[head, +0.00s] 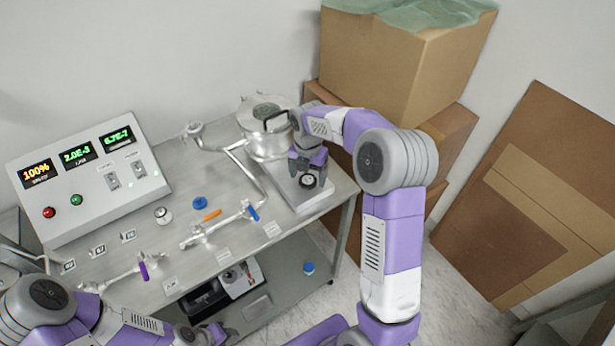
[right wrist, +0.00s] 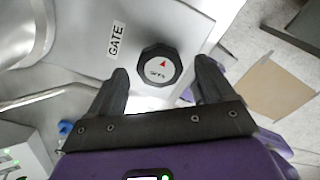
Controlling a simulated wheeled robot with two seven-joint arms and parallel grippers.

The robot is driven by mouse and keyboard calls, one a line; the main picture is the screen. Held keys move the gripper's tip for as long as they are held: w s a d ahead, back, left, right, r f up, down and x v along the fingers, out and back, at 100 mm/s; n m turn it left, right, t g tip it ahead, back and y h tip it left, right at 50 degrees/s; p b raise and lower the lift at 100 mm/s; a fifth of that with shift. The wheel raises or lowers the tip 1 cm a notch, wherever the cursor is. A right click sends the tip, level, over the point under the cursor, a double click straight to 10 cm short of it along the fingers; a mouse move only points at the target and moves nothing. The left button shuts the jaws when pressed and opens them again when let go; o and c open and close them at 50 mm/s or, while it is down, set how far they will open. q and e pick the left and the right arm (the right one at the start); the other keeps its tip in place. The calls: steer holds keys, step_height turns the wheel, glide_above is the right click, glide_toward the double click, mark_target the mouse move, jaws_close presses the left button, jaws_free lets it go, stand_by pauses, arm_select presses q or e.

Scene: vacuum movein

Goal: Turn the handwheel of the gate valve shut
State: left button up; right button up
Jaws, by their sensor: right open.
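The gate valve's handwheel (right wrist: 160,70) is a small black knob with a white face, a red pointer and small lettering I cannot read surely. It sits beside a "GATE" label (right wrist: 117,39) on a grey block. In the head view the handwheel (head: 308,182) shows at the block's front, below my right gripper (head: 306,162). In the right wrist view my right gripper (right wrist: 162,72) is open, with one fingertip on each side of the knob; I cannot tell if they touch it. My left gripper (head: 208,335) is low at the bottom edge, its jaws unclear.
A metal chamber (head: 268,145) stands behind the valve block. A control panel (head: 88,178) with lit readouts is at the left of the table. Thin pipes with purple, orange and blue handles cross the tabletop. Cardboard boxes (head: 375,65) stand behind my right arm.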

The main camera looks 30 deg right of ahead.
steer(key=shift+f, duration=0.6)
steer(key=c, duration=1.1)
steer(key=shift+o, duration=0.2)
